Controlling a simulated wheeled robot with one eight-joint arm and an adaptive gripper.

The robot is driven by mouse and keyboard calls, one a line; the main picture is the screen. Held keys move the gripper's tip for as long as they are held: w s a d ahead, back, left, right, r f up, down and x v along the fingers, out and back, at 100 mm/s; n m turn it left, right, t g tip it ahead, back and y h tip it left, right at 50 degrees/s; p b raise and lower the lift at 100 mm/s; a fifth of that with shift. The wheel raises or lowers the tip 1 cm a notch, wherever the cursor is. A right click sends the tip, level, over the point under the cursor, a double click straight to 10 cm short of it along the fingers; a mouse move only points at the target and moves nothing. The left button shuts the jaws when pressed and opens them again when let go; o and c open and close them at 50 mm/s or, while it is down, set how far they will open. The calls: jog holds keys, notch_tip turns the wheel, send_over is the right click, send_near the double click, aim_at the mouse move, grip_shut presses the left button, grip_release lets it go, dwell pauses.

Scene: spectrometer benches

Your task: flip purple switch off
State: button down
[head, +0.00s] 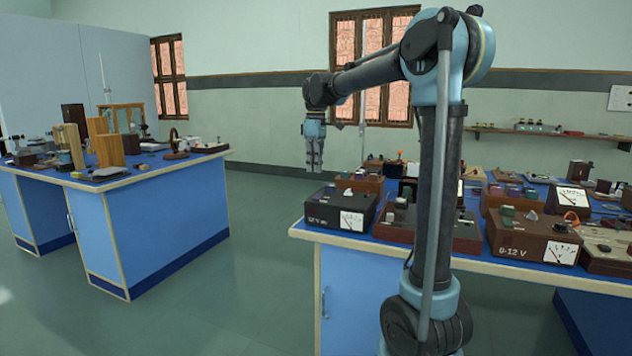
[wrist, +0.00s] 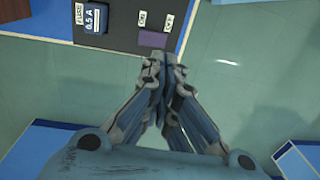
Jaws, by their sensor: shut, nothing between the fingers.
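A small purple switch (wrist: 153,39) shows in the wrist view, near the edge of a dark box (wrist: 118,30). Two small white labels sit beside it; they seem to read ON and OFF. I cannot tell which way the switch is tipped. My gripper (wrist: 162,62) is shut and empty, its fingertips just below the switch in the picture and seemingly apart from it. In the head view my gripper (head: 314,168) points down, above and near the left end of a black meter box (head: 325,208).
A blue fuse block (wrist: 92,18) labelled 0.5 A sits beside the switch. The blue bench (head: 345,240) carries several boxes, including a brown 0-12 V meter box (head: 530,236). Another bench (head: 160,195) stands left. Open floor (head: 255,240) lies between the benches.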

jog(key=shift+s+a+r, duration=0.1)
jog(key=shift+s+r, duration=0.1)
jog(key=shift+r, duration=1.1)
jog(key=shift+s+a+r, duration=0.1)
jog(key=shift+s+r, duration=0.05)
jog(key=shift+r, duration=1.15)
jog(key=shift+d, duration=0.15)
jog(key=s+d+f+m+t, duration=0.1)
jog(key=s+d+f+m, duration=0.75)
jog(key=s+d, duration=0.7)
jog(key=s+d+f+m+t, duration=0.1)
jog(key=s+d+f, duration=0.3)
jog(key=s+f, duration=0.4)
jog(key=s+d+f+m+t, duration=0.1)
jog(key=s+d+f+m, duration=0.3)
jog(key=s+f, duration=0.4)
notch_tip(320, 180, down, 6)
jog(key=shift+s+d+r, duration=0.1)
jog(key=shift+s+d, duration=0.1)
jog(key=shift+d, duration=0.15)
